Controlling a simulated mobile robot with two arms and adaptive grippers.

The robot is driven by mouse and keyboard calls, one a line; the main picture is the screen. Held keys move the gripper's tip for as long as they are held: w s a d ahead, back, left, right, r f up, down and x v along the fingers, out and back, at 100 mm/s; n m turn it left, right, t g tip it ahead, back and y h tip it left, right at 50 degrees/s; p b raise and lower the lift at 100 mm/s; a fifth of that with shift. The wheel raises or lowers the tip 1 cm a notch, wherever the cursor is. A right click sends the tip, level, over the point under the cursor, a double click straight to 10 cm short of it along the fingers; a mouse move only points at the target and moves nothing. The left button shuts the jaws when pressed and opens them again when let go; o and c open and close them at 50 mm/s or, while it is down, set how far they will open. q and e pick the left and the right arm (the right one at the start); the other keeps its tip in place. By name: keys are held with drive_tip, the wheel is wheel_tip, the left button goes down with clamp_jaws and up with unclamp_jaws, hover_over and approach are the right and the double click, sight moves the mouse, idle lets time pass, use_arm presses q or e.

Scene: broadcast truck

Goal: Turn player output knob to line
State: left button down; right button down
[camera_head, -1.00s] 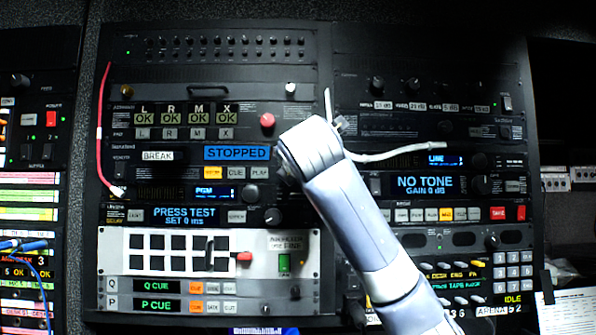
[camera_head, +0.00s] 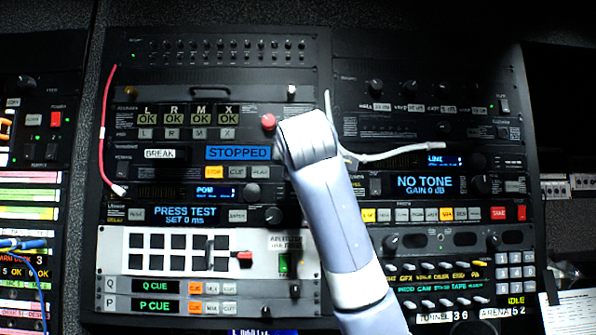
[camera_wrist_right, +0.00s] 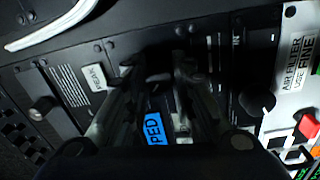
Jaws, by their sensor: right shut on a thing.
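The player panel has a blue STOPPED display (camera_head: 238,153) in the upper middle of the left rack in the head view. Part of that display, reading PED, also shows in the wrist view (camera_wrist_right: 155,130). My right gripper (camera_wrist_right: 150,85) is at the right end of this panel, its fingers pointing at the panel face. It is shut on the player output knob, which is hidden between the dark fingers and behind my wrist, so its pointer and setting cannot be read. My left gripper is not in view.
A red knob (camera_head: 268,122) sits just above left of my wrist. A PGM display (camera_head: 214,191) with a dark knob (camera_head: 252,190) lies below. A white cable (camera_head: 395,153) hangs right of my wrist. A red cable (camera_head: 104,135) runs down the left.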

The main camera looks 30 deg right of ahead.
drive_tip(key=shift+w+a+f+m+g+b, duration=0.15)
drive_tip(key=shift+m+b, duration=0.2)
drive_tip(key=shift+m, duration=2.8)
drive_tip(key=shift+s+d+f+m+g+b, duration=0.1)
drive_tip(key=shift+m+b, duration=0.3)
drive_tip(key=shift+m, duration=2.7)
drive_tip(key=shift+w+a+f+m+g+b, duration=0.15)
drive_tip(key=shift+m+b, duration=0.2)
drive_tip(key=shift+m, duration=2.8)
drive_tip(key=shift+d+r, duration=0.1)
drive_tip(key=shift+d, duration=0.05)
drive_tip(key=c, duration=1.4)
unclamp_jaws()
drive_tip(key=shift+s, duration=0.1)
drive_tip(key=shift+o, duration=0.3)
drive_tip(key=shift+r, duration=0.15)
